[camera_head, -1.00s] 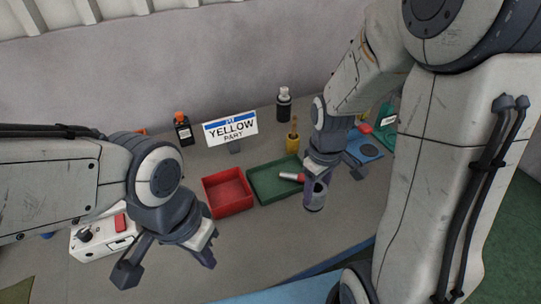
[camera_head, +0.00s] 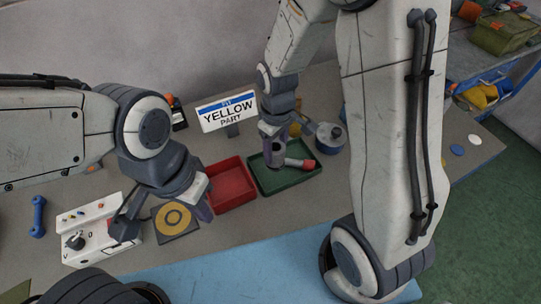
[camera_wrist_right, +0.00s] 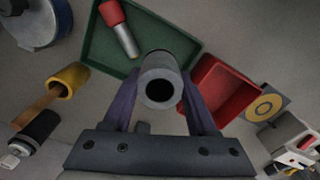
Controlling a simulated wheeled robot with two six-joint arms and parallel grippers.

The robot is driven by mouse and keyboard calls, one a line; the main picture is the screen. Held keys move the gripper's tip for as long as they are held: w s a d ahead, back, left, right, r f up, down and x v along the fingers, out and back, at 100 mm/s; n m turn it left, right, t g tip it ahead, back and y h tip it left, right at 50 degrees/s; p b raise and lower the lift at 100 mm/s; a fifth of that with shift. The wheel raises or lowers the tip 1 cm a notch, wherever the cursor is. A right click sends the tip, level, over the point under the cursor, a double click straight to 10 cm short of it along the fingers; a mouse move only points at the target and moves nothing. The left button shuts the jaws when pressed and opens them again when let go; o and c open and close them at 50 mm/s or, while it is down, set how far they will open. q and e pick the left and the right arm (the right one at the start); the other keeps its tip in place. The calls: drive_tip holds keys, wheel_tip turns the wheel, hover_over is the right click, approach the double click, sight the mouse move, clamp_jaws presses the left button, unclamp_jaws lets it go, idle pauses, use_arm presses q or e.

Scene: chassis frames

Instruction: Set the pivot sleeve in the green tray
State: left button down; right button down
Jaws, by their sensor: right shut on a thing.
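The pivot sleeve, a grey hollow cylinder (camera_head: 276,158), is in my right gripper (camera_head: 277,138), which is shut on it. The wrist view shows the sleeve (camera_wrist_right: 158,64) end-on between the two fingers. It is over the left part of the green tray (camera_head: 291,181); I cannot tell whether it touches the floor of the tray. The wrist view shows the tray (camera_wrist_right: 97,53) behind the sleeve. A red-and-silver part (camera_head: 300,163) lies in the tray, right of the sleeve. My left gripper (camera_head: 163,220) is open and empty, left of the red tray.
The red tray (camera_head: 231,188) stands directly left of the green tray. A card with a yellow ring (camera_head: 174,219) and a control box (camera_head: 98,236) are further left. A sign reading "YELLOW PART" (camera_head: 228,111) stands behind.

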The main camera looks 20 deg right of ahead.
drive_tip(key=shift+w+a+f, duration=0.45)
drive_tip(key=shift+w+a, duration=0.05)
drive_tip(key=shift+a, duration=0.05)
drive_tip(key=shift+f+p, duration=0.3)
drive_tip(key=shift+f, duration=1.75)
drive_tip(key=shift+f, duration=0.1)
drive_tip(key=shift+c, duration=1)
unclamp_jaws()
wheel_tip(320, 180, up, 12)
drive_tip(key=s+a+r, duration=0.2)
drive_tip(key=s+a, duration=0.2)
drive_tip(key=s, duration=0.5)
drive_tip(key=s+a+r+y, duration=0.1)
drive_tip(key=s+a+r, duration=0.1)
drive_tip(key=s, duration=0.8)
drive_tip(key=shift+a+r+b, duration=0.35)
drive_tip(key=shift+a+b, duration=0.05)
drive_tip(key=shift+a, duration=0.45)
